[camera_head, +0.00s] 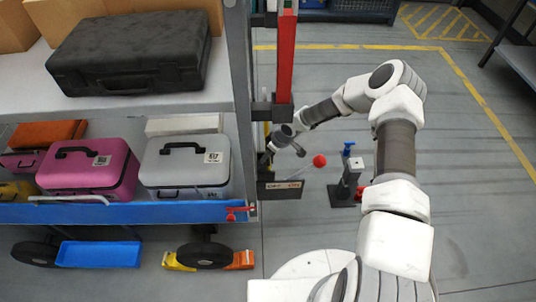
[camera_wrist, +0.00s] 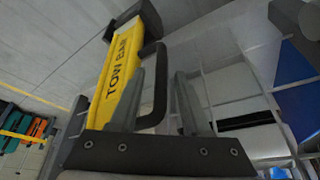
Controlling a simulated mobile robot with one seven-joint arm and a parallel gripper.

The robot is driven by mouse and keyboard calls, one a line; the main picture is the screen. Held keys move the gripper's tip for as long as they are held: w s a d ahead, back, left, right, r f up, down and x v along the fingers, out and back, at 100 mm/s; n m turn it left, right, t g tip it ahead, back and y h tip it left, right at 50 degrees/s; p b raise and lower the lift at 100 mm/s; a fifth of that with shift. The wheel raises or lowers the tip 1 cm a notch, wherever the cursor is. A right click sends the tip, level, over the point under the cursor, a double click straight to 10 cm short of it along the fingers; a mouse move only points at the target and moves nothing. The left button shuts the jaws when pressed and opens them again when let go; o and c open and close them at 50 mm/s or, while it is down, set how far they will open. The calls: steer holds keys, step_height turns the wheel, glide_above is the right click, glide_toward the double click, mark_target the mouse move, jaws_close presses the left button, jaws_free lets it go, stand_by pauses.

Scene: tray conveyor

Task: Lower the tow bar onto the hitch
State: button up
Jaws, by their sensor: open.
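The yellow tow bar (camera_wrist: 117,70) with black lettering stands out large in the wrist view, with a dark block at its end. Its black handle (camera_wrist: 160,90) shows between the two fingers of my gripper (camera_wrist: 157,88), which is open with a gap to the right of the handle. In the head view my gripper (camera_head: 270,150) is small and partly hidden beside the cart's corner, by the red upright (camera_head: 287,60). A grey post with a blue top (camera_head: 350,178) stands on the floor to the right; I cannot tell whether it is the hitch.
The shelf cart's blue edge (camera_head: 130,212) lies left of my gripper, with a pink case (camera_head: 90,172), a grey case (camera_head: 187,165) and a black case (camera_head: 135,52) on its shelves. A red ball knob (camera_head: 319,161) is close on the right. Floor beyond the post is clear.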

jaws_close()
stand_by(1.3)
